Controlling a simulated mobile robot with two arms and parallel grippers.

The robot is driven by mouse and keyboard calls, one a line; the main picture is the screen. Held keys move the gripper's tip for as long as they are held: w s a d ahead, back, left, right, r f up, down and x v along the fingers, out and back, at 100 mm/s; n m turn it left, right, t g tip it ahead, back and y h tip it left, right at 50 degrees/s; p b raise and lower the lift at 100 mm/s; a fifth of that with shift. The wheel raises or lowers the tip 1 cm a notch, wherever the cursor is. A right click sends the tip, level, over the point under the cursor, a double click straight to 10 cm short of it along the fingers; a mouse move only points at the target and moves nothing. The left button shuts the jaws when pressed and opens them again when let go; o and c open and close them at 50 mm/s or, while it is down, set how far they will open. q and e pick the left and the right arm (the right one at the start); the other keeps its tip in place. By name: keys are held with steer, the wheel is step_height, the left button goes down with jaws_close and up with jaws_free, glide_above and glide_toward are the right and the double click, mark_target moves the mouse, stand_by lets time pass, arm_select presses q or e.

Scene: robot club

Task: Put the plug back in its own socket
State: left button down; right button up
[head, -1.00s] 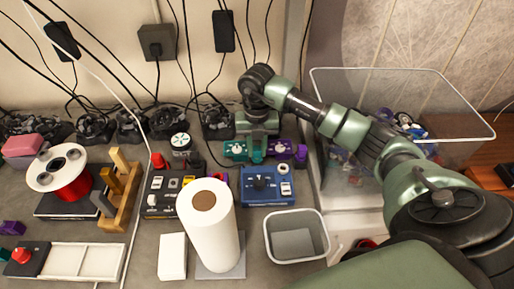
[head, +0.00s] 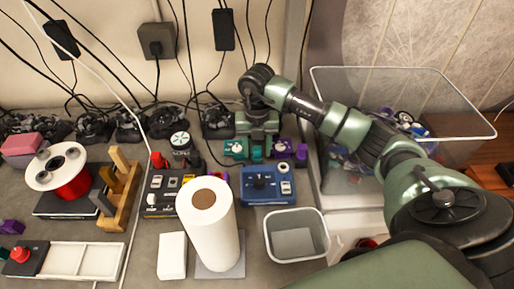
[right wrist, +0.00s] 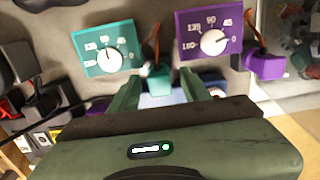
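A teal box with a white dial (right wrist: 109,48) and a purple box with a white dial (right wrist: 215,38) stand side by side; they show small in the head view as teal (head: 235,149) and purple (head: 282,149). A teal plug (right wrist: 158,80) with an orange lead is beside the teal box. A purple plug (right wrist: 264,65), also with an orange lead, sits to the right of the purple box. My right gripper (right wrist: 160,95) is open, its fingers apart on either side of the teal plug. Whether they touch it is unclear. My left gripper is not in view.
A blue device (head: 267,186) lies in front of the boxes. A white paper roll (head: 208,225) and grey bin (head: 296,236) stand nearer. A clear crate (head: 455,138) is at the right. Black controllers and hanging cables line the back wall.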

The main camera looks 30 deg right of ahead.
steer(key=shift+r, duration=0.1)
step_height(320, 180, up, 7)
steer(key=shift+f+b, duration=0.1)
steer(key=shift+b, duration=0.95)
steer(key=shift+r, duration=0.45)
